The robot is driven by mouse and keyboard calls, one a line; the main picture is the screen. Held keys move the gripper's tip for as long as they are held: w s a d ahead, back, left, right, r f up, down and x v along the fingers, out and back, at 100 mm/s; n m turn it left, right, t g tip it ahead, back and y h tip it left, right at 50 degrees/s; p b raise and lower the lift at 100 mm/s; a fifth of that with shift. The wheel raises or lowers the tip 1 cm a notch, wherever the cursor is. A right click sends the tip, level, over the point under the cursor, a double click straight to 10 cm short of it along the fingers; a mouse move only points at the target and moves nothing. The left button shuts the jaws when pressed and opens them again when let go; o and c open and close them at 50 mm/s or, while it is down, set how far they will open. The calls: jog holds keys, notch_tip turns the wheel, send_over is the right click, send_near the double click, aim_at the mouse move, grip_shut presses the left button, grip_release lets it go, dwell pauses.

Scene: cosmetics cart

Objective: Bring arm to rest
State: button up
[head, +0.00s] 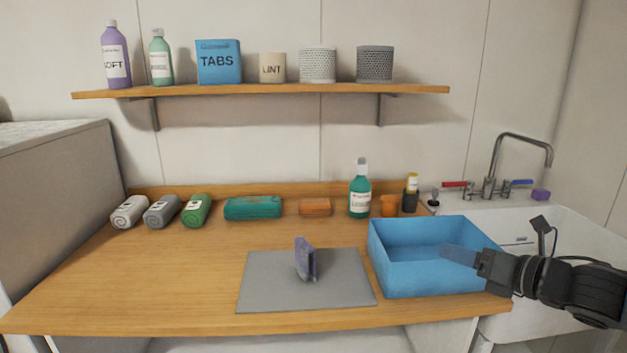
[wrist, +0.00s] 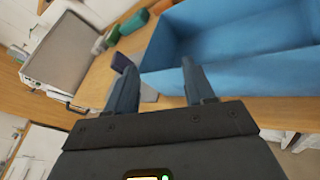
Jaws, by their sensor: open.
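My gripper (head: 459,255) is at the right, over the blue bin (head: 405,284) on the wooden counter, with the arm reaching in from the right edge. In the wrist view my gripper (wrist: 155,85) shows two fingers apart with nothing between them. The blue bin (wrist: 240,82) fills the upper right of that view and looks empty in the head view. A purple item (head: 305,259) stands upright on the grey mat (head: 262,290), left of the bin and apart from my gripper.
A green bottle (head: 359,200), an orange cup (head: 389,205) and a small dark holder (head: 410,200) stand behind the bin. Rolled towels (head: 161,211) and folded cloths (head: 253,208) line the back. The sink (head: 570,235) is at right. The counter's left front is clear.

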jog(key=a+r+m+t+y, duration=0.1)
jog(key=a+r+m+y, duration=0.2)
jog(key=a, duration=0.9)
jog(key=s+a+r+m+t+y, duration=0.1)
jog(key=s+a+r+m+t, duration=0.7)
jog(key=a+r+m, duration=0.6)
jog(key=s+d+f+m+g+h, duration=0.1)
jog(key=s+d+f+m+h, duration=0.4)
jog(key=s+f+m, duration=0.6)
jog(key=s+d+f+m+g+h, duration=0.1)
jog(key=s+d+f+m+h, duration=0.1)
jog(key=s+f+m+h, duration=0.85)
jog(key=s+d+g+y, duration=0.1)
jog(key=s+d, duration=0.2)
jog(key=s, duration=0.4)
jog(key=s+d+f+n+g+y, duration=0.1)
jog(key=s+d+g, duration=0.1)
jog(key=s, duration=0.5)
jog(key=s+d+f+n+g+y, duration=0.1)
jog(key=s+d, duration=0.3)
jog(key=s, duration=0.4)
jog(key=shift+d+f+g, duration=0.2)
jog(key=shift+d+g, duration=0.2)
jog(key=shift+g, duration=0.2)
jog(key=shift+y, duration=0.25)
